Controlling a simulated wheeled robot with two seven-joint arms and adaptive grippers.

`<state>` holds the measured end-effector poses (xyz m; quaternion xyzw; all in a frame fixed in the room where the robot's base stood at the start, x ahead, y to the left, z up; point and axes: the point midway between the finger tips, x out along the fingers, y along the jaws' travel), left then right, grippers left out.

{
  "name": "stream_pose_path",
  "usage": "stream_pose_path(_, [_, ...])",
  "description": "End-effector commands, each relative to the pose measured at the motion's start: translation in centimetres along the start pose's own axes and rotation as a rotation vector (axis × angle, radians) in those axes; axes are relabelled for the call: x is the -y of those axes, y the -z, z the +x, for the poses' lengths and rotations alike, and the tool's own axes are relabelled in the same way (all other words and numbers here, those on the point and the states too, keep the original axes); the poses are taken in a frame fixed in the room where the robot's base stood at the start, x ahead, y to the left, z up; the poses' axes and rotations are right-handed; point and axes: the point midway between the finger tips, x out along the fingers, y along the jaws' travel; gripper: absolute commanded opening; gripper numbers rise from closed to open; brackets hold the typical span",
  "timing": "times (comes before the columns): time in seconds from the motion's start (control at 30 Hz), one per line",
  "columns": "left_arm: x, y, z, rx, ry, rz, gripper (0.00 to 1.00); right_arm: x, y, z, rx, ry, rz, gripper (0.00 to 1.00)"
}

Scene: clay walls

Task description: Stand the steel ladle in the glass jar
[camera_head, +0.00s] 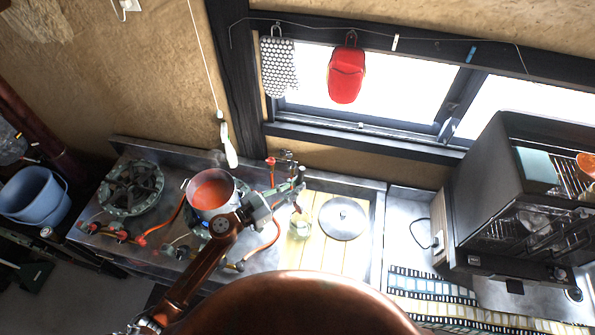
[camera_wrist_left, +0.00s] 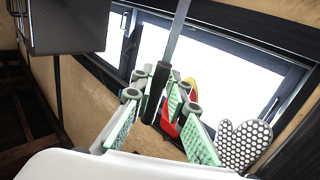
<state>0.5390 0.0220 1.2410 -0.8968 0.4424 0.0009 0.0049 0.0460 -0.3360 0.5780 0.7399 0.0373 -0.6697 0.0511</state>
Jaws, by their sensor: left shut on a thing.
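My left gripper (camera_head: 296,187) is over the counter, right of the pot and just above the glass jar (camera_head: 300,226). In the left wrist view its green-padded fingers (camera_wrist_left: 160,108) are closed around the black handle of the steel ladle (camera_wrist_left: 157,88). The ladle's grey steel shaft runs up out of that picture. Its bowl is hidden or too small to make out in the head view. The clear jar stands on the pale wooden slats, partly hidden by the gripper. My right gripper is not in view.
A pot of red soup (camera_head: 212,190) stands on the stove left of the gripper, with an empty burner (camera_head: 132,188) beyond. A round lid (camera_head: 342,218) lies right of the jar. A dark cabinet (camera_head: 490,195) stands at right. An oven mitt (camera_head: 346,75) hangs by the window.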

Motion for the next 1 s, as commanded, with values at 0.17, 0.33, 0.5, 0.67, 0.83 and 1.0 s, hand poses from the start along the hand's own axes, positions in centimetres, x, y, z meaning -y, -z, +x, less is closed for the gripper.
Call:
stream_pose_path(0.17, [-0.3,1.0,0.6,-0.021,-0.056,-0.008,0.00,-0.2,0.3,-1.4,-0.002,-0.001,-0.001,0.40])
stream_pose_path(0.33, [-0.5,0.3,0.8,-0.024,-0.070,-0.008,0.00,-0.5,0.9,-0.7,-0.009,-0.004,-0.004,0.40])
stream_pose_path(0.5, [-0.6,-0.7,0.9,-0.025,-0.071,-0.008,0.00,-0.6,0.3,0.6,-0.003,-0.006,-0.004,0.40])
stream_pose_path(0.67, [-0.5,-1.6,0.9,-0.025,-0.070,-0.007,0.00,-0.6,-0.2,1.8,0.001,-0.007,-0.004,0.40])
stream_pose_path(0.83, [-0.5,-2.5,0.8,-0.025,-0.069,-0.008,0.00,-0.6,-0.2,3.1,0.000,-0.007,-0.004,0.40])
stream_pose_path(1.0, [-0.5,-3.5,0.8,-0.025,-0.068,-0.007,0.00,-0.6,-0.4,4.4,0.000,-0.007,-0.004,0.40])
